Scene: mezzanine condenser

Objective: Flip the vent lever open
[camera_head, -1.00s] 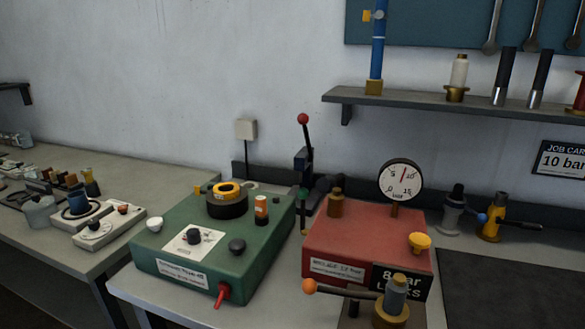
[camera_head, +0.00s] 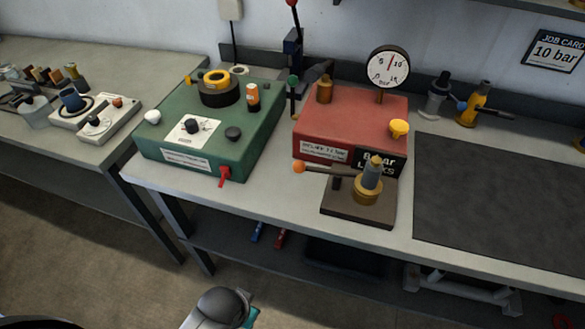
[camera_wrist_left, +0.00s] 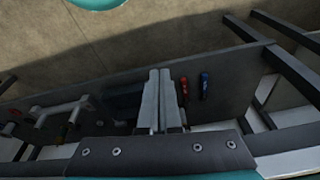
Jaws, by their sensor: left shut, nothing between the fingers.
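A lever with an orange ball end (camera_head: 299,167) runs left from a grey and brass valve (camera_head: 367,180). The valve stands on a dark base plate (camera_head: 350,211) at the bench's front edge, and the lever looks about level. Which lever is the vent lever is not readable; a yellow valve (camera_head: 468,104) with a blue-tipped handle stands further back. My left gripper (camera_wrist_left: 161,78) is shut and empty in the left wrist view, over the lower shelf area and away from the levers. Its fingers do not show in the head view. My right gripper is not in view.
A red box (camera_head: 330,130) with a dial gauge (camera_head: 388,67) stands behind the orange-ball valve. A green box (camera_head: 185,160) stands to its left. A dark mat (camera_head: 490,200) lies clear at the right. Blue (camera_head: 257,232) and red (camera_head: 281,239) items lie on the lower shelf.

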